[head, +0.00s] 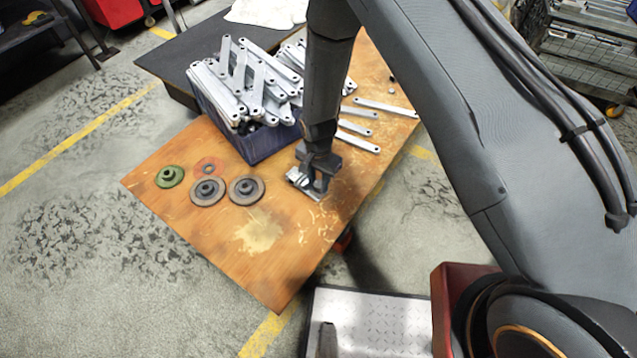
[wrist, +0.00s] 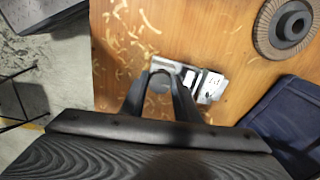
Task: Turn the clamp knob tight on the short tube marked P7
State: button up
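A small silver clamp fixture (wrist: 189,73) lies on the wooden table, below my gripper in the wrist view. A white label (wrist: 214,86) with a dark mark sits at its right end; the mark is too small to read surely. A grey rounded part, seemingly the clamp knob (wrist: 160,82), shows between my fingertips. My gripper (wrist: 161,77) has its two fingers on either side of this part; whether they touch it I cannot tell. In the head view my gripper (head: 309,183) is low over the silver fixture (head: 298,181) and hides part of it.
A blue bin (head: 262,144) heaped with galvanized brackets stands behind. Loose brackets (head: 357,128) lie to the right. Several discs, one green (head: 170,176), lie to the left. The wooden table (head: 270,275) is clear at the front. Shavings (wrist: 120,45) lie near the fixture.

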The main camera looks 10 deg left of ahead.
jog(key=m+p, duration=0.1)
jog(key=m, duration=0.3)
jog(key=shift+m, duration=0.3)
jog(key=m, duration=0.4)
jog(key=shift+m+p, duration=0.4)
jog(key=m, duration=0.5)
jog(key=shift+p, duration=0.4)
jog(key=m, duration=0.3)
jog(key=shift+m, duration=0.4)
jog(key=o, duration=1)
jog(key=shift+c, duration=0.2)
